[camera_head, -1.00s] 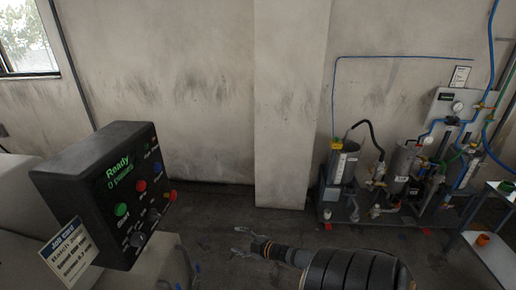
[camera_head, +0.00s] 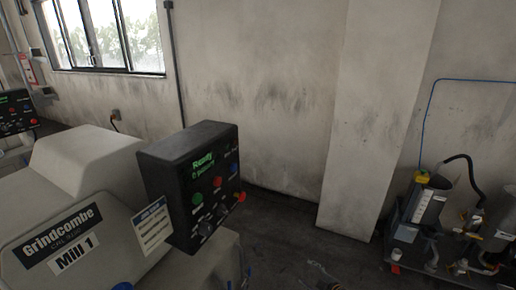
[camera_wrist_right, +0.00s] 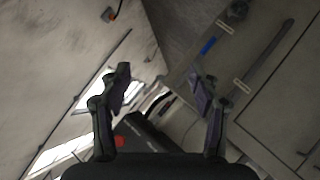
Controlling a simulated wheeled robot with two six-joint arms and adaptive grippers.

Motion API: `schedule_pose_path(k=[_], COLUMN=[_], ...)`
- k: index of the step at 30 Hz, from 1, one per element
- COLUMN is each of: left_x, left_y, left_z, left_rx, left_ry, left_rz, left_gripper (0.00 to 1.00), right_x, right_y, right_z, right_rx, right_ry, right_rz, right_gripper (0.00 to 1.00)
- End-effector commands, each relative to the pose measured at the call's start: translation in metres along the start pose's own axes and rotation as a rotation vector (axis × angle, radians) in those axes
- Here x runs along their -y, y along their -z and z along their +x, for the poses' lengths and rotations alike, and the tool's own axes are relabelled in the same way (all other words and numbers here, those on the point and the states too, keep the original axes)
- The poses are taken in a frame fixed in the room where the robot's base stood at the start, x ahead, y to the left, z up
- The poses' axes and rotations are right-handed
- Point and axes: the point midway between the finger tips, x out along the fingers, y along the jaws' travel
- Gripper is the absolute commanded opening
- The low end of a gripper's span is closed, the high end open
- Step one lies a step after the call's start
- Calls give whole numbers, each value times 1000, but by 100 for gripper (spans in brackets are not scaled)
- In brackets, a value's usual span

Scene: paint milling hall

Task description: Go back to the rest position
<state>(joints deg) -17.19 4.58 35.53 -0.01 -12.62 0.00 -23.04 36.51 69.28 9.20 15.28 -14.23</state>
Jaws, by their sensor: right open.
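My right gripper (camera_wrist_right: 161,88) is open in the right wrist view, its two dark fingers apart with nothing between them. In the head view only a small part of the right gripper (camera_head: 328,285) shows at the bottom edge, over the dark floor. My left gripper is not in view. The black control box (camera_head: 190,186) of the mill stands to the left of my right gripper, with a green "Ready" display and coloured buttons.
The mill (camera_head: 85,165), labelled "Grindcombe Mill 1", fills the lower left. A pillar (camera_head: 378,120) stands at the back wall. A rig with a metal canister (camera_head: 428,205) and hoses is at right. The floor (camera_head: 290,225) between looks clear.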

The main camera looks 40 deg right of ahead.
Motion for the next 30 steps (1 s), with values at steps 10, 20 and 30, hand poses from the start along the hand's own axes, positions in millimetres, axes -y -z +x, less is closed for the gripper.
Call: schedule_pose_path(k=[10, 20, 30], left_x=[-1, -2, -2], left_y=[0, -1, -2], left_z=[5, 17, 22], left_rx=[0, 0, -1], left_ry=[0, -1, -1], left_rz=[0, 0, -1], left_gripper=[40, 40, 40], right_x=[45, 276, 417], right_y=[-46, -162, -167], right_z=[-6, -86, -166], right_rx=[128, 646, 929], right_ry=[30, 228, 388], right_rz=[85, 411, 548], right_gripper=[62, 62, 62])
